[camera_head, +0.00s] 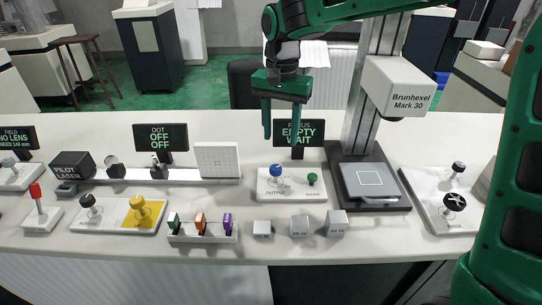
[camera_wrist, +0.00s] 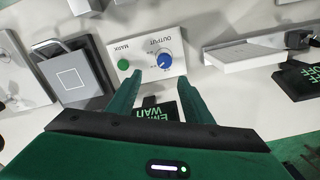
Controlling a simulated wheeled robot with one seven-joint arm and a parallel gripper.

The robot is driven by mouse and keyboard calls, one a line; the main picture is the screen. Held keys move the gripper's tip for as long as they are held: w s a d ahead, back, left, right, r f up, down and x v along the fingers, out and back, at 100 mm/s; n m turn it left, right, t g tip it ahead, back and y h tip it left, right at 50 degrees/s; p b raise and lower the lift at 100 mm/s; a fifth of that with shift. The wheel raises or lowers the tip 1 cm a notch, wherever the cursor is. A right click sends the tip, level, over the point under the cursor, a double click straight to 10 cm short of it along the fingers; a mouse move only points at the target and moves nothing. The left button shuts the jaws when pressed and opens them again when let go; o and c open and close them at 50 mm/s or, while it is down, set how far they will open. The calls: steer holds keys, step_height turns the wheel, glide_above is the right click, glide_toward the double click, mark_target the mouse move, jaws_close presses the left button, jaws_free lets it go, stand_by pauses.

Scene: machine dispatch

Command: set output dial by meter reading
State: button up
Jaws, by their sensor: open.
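The output dial (camera_head: 276,174) is a blue knob on a white panel (camera_head: 290,194) labelled OUTPUT, beside a green MARK button (camera_head: 312,178). In the wrist view the blue dial (camera_wrist: 166,62) and green button (camera_wrist: 123,65) show upside down, beyond the fingertips.
The Brunhexel Mark 30 machine (camera_head: 399,86) stands right of the panel over a square plate (camera_head: 370,182). Small labelled blocks (camera_head: 300,226) and a rack of coloured pieces (camera_head: 203,238) lie in front. A DOT OFF display (camera_head: 160,138) and white grid screen (camera_head: 217,160) stand left.

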mark_target(276, 167)
steer(key=f, duration=0.7)
steer(key=a+f, duration=0.1)
steer(key=f, duration=0.2)
steer(key=shift+w+f, duration=0.1)
steer(key=shift+f, duration=0.3)
steer(key=c, duration=1.1)
